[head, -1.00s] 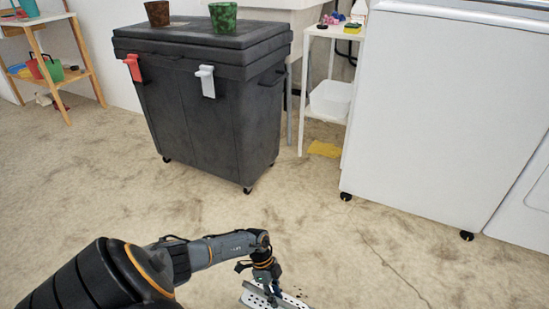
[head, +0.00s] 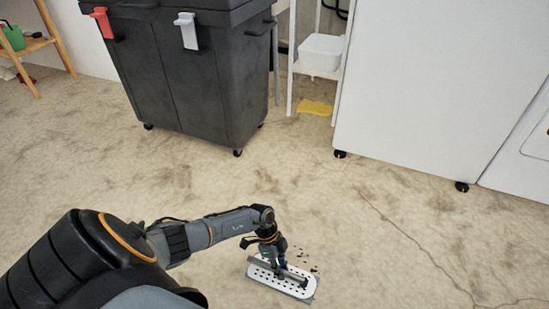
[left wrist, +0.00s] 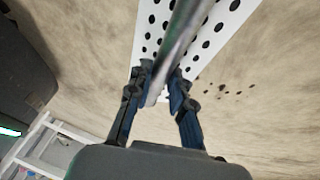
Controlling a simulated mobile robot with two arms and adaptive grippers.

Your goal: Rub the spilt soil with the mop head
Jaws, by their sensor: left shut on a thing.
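The mop head (head: 262,272) is a white plate with dark holes and a grey bar along its top, low at the floor in the head view. It also shows at the top of the left wrist view (left wrist: 218,35). My left gripper (head: 276,262) is above the plate; in the left wrist view its two fingers (left wrist: 160,88) are closed on the grey bar. The spilt soil (head: 314,268) is a scatter of small dark specks on the floor, just beyond and right of the plate. It shows right of the fingers in the left wrist view (left wrist: 238,91). My right gripper is out of view.
A black wheeled bin (head: 200,80) stands at the back, with red and white clips. A white wheeled appliance (head: 420,90) is at back right. A yellow cloth (head: 314,107) lies below a white rack. The floor around the mop head is open.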

